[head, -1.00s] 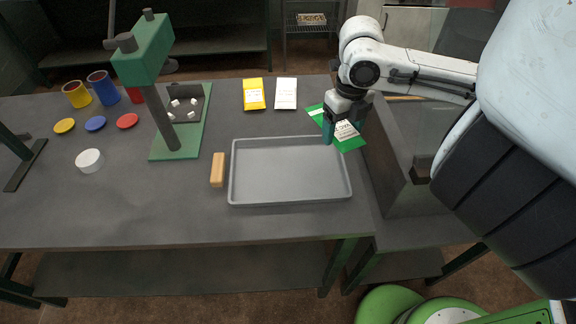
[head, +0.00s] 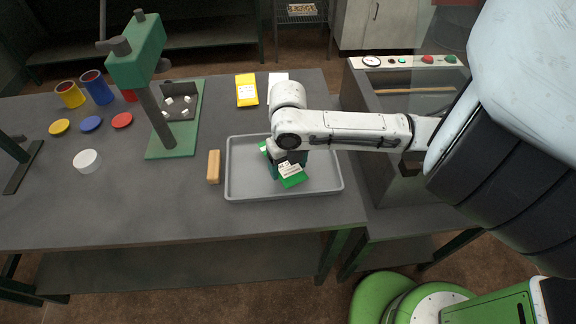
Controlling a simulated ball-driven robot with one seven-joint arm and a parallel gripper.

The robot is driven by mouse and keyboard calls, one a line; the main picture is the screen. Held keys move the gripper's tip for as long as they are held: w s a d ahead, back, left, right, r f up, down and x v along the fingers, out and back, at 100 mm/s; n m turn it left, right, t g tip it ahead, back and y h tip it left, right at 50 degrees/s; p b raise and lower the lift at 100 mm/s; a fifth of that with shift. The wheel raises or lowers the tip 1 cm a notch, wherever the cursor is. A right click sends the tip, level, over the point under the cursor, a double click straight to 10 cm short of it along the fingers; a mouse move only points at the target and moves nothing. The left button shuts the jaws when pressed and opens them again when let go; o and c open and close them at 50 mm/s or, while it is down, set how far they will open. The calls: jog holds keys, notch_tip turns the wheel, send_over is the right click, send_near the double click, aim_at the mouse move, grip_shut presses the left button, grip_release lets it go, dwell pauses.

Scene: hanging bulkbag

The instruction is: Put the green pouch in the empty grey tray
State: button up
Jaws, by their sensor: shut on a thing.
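The grey tray (head: 238,178) is a shallow rectangle on the table, with nothing else seen in it. The green pouch (head: 293,178), with a white label, is over the middle of the tray. My gripper (head: 284,168) is shut on the pouch. My wrist and the jaws hide part of the pouch. I cannot tell whether the pouch touches the tray floor.
A wooden block (head: 213,166) lies left of the tray. A yellow pouch (head: 247,90) and a white pouch (head: 278,77), partly hidden by my arm, lie behind. A green press (head: 150,90) stands left. A machine (head: 395,100) stands right.

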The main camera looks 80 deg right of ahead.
aim_at(288, 166)
jog(key=shift+f, duration=0.65)
jog(key=shift+f, duration=0.1)
jog(key=o, duration=1.2)
notch_tip(288, 166, up, 12)
jog(key=shift+r, duration=0.15)
